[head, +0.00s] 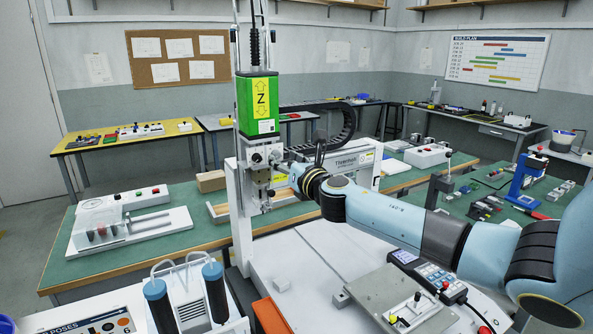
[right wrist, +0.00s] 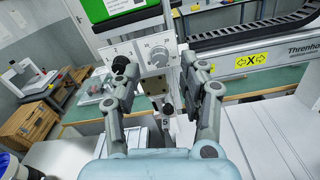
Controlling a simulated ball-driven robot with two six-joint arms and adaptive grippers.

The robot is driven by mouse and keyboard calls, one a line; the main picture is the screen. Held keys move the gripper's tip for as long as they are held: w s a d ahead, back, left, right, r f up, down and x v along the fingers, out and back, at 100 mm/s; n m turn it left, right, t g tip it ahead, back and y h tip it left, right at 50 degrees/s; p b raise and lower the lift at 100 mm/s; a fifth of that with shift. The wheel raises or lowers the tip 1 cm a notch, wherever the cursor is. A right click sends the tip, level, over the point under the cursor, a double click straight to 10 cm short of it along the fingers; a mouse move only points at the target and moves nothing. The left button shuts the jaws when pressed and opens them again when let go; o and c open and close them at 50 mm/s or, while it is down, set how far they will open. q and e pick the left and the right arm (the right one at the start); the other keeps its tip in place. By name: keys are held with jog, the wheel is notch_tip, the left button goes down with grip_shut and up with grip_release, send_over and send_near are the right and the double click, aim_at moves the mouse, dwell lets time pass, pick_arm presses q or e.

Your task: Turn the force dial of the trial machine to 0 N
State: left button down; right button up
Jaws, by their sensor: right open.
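The trial machine's upright gantry carries a green Z block (head: 258,103) with a light metal front plate below it. I cannot tell whether a finger touches the plate. In the head view my right gripper (head: 277,176) is close to the plate, partly hidden by its own arm. My left gripper is not in view.
A black knob (right wrist: 121,64) sits left of the dial, close to the left finger. The gantry's horizontal beam (right wrist: 262,60) with a black cable chain runs off to the right. A control pendant (head: 436,276) and two dark handles (head: 215,290) stand in front. Green-topped benches lie around.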

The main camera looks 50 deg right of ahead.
jog(key=v, duration=0.9)
jog(key=shift+s, duration=0.1)
